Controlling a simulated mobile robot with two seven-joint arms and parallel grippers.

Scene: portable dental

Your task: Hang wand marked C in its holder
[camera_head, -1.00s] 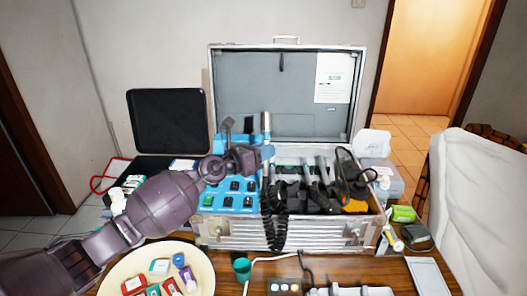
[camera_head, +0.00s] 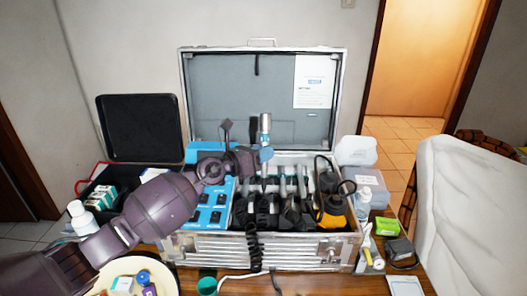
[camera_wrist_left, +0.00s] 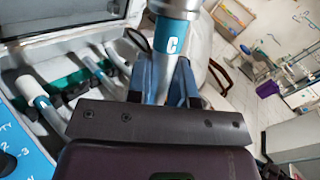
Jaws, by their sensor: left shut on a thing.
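My left gripper (camera_head: 262,154) is shut on wand C (camera_head: 265,124), a silver wand with a blue band. The letter C shows on the band in the left wrist view (camera_wrist_left: 172,38). The wand stands about upright above the open metal case (camera_head: 262,240), and a black coiled cord hangs below the gripper. Inside the case, a row of holders (camera_head: 290,190) with several other wands lies to the right of a blue panel (camera_head: 208,207). Which holder is wand C's cannot be told. My right gripper is not in view.
The raised case lid (camera_head: 255,95) stands behind the wand. A plate (camera_head: 105,270) with small boxes is at front left. Bottles and a clear box (camera_head: 365,180) stand right of the case. A green cup (camera_head: 207,284) is in front.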

